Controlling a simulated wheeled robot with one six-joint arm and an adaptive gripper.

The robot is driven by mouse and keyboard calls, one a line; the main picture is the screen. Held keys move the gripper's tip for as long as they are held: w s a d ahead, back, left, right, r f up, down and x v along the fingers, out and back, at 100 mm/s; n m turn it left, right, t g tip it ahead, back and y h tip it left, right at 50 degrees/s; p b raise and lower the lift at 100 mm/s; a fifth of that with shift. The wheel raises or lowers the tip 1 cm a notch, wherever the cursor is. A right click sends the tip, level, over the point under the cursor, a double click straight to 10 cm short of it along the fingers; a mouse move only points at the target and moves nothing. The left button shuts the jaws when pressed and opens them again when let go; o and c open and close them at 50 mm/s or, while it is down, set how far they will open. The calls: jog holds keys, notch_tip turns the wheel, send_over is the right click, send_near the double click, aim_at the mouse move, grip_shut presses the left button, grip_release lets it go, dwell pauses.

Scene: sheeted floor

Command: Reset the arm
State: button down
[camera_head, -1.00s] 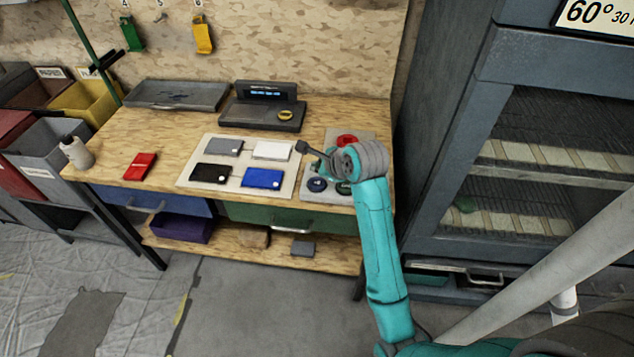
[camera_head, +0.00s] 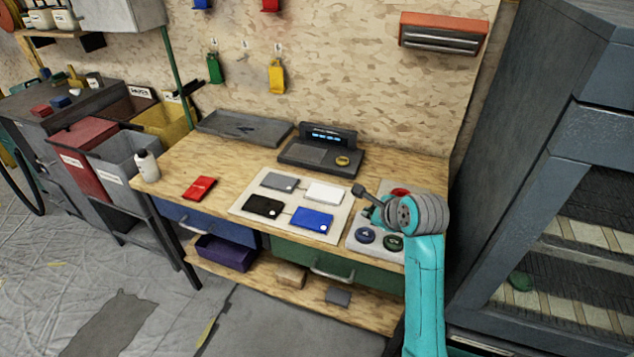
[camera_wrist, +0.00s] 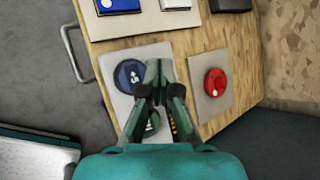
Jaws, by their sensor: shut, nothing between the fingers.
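My teal arm (camera_head: 425,290) reaches up over the right end of the wooden workbench. In the wrist view my gripper (camera_wrist: 158,66) is shut and empty, with its fingertips above a light panel (camera_wrist: 126,53) that bears round buttons. A dark blue button (camera_wrist: 130,76) is just left of the fingertips. A green button (camera_wrist: 152,122) is partly hidden behind the fingers. A red button (camera_wrist: 215,82) sits on a separate plate to the right. In the head view the gripper is mostly hidden behind my grey wrist joint. I cannot tell whether the fingertips touch the panel.
The workbench (camera_head: 180,165) holds a mat (camera_head: 245,203) with several coloured cases, a red case (camera_head: 199,188), a white bottle (camera_head: 147,165), a scale (camera_head: 320,155) and a dark tray (camera_head: 243,128). A tall grey cabinet (camera_head: 530,130) stands close on the right. Floor is open in front.

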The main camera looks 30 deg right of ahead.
jog(key=s+a+f+n+t, duration=0.2)
jog(key=s+a+f+n, duration=1.05)
jog(key=s+a, duration=0.25)
jog(key=s+a+r+n+t, duration=0.1)
jog(key=s+a+r+n, duration=0.1)
jog(key=s+n, duration=0.3)
jog(key=s+a+r+n+t+y, duration=0.1)
jog(key=s+a+r+n, duration=0.2)
jog(key=s+n, duration=0.3)
jog(key=s+a+r+n+t, duration=0.1)
jog(key=s+a+r+n, duration=0.2)
jog(key=s, duration=1)
jog(key=shift+s+a+n+t+y, duration=0.15)
jog(key=shift+a+n+t+y, duration=0.2)
jog(key=shift+n, duration=1)
jog(key=shift+d, duration=0.1)
